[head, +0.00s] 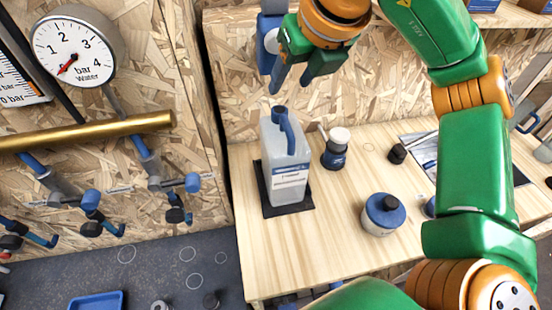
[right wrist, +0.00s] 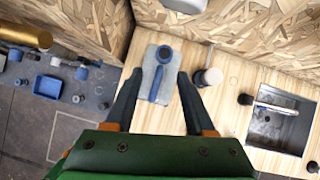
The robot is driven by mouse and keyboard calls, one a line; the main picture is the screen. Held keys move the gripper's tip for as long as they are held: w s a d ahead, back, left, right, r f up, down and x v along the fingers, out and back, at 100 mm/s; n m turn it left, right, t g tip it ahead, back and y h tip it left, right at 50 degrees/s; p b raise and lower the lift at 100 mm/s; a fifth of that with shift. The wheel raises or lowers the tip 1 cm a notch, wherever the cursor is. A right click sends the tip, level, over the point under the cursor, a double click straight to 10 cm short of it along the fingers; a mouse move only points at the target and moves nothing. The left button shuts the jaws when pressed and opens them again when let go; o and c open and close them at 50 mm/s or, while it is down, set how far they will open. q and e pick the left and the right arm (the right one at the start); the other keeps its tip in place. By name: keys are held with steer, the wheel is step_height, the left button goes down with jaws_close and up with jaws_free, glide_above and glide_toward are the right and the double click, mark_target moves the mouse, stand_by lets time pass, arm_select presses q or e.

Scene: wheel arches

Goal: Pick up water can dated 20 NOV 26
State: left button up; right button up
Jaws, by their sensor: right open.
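A translucent white water can (head: 272,150) with a blue handle, a dark blue cap and a white and blue label stands upright on a black mat (head: 306,204) on the wooden bench. The date on its label is too small to read. My right gripper (head: 290,82) is open and empty above the can, fingers pointing down, apart from it. In the right wrist view the can (right wrist: 157,88) shows from above between the two open fingers (right wrist: 160,73), with its handle running lengthwise along the gap. My left gripper is not in view.
A small dark bottle with a white cap (head: 340,136) stands close right of the can. A blue and white round jar (head: 384,214) stands nearer the front. A chipboard wall (head: 235,90) rises behind; a brass pipe (head: 90,132) runs at left.

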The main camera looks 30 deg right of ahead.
mark_target(287, 118)
steer(key=f+b, duration=0.2)
steer(key=f, duration=0.1)
steer(key=f+b, duration=0.1)
steer(key=shift+s+f, duration=0.2)
steer(key=shift+s, duration=0.2)
steer(key=p+x, duration=0.2)
steer(key=x, duration=0.4)
steer(key=shift+w+d+f, duration=0.1)
steer(key=shift+d+f, duration=0.05)
steer(key=shift+f, duration=0.2)
steer(key=shift+w+f, duration=0.15)
steer(key=shift+f, duration=0.05)
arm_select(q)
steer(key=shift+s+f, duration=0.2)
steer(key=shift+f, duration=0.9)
arm_select(e)
jaws_close()
